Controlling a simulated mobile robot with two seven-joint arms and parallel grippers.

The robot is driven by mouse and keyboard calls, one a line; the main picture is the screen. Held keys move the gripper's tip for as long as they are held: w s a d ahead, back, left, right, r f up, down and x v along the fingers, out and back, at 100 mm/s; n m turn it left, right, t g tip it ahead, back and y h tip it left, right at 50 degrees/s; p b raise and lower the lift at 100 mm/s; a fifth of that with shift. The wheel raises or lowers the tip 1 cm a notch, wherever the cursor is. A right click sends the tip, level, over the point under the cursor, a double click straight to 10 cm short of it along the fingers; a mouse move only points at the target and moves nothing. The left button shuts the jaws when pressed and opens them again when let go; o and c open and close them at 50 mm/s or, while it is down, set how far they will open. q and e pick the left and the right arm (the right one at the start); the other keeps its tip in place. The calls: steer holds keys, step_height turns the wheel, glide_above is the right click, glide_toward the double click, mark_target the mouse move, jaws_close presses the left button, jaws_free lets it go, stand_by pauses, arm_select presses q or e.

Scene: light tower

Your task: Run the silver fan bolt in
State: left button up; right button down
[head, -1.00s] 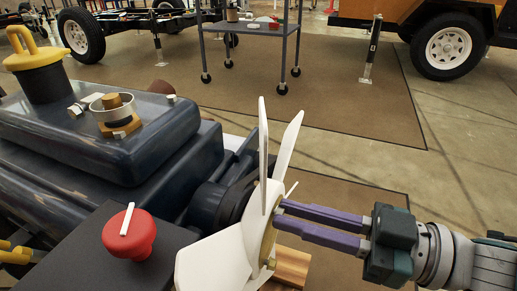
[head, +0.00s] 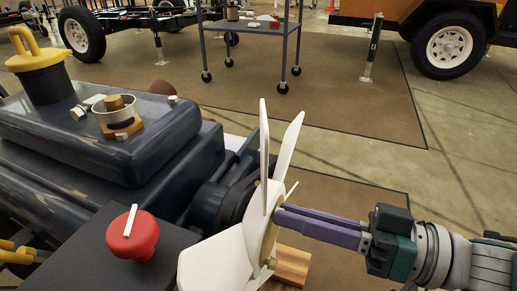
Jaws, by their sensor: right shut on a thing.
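The white-bladed fan (head: 222,260) stands upright at the front of the dark engine, with a yellowish hub (head: 269,238) facing right. My right gripper (head: 281,218) comes in from the right, its purple fingers level and their tips at the hub face. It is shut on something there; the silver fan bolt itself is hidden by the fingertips. A small bolt head (head: 270,263) shows lower on the hub. My left gripper is not in view.
The dark engine block (head: 140,150) fills the left. A red knob (head: 132,234) sits on a black box in front. A wooden block (head: 290,266) lies below the fan.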

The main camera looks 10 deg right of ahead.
steer(key=shift+r, duration=0.15)
steer(key=c, duration=1.3)
jaws_free()
steer(key=o, duration=0.3)
steer(key=shift+s+d, duration=0.2)
steer(key=shift+d, duration=0.15)
steer(key=shift+o, duration=0.7)
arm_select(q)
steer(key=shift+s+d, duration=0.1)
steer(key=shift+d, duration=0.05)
arm_select(e)
steer(key=shift+w+a, duration=0.1)
steer(key=shift+a, duration=0.1)
arm_select(q)
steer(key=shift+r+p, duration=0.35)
steer(key=shift+p, duration=0.05)
arm_select(e)
steer(key=v, duration=1)
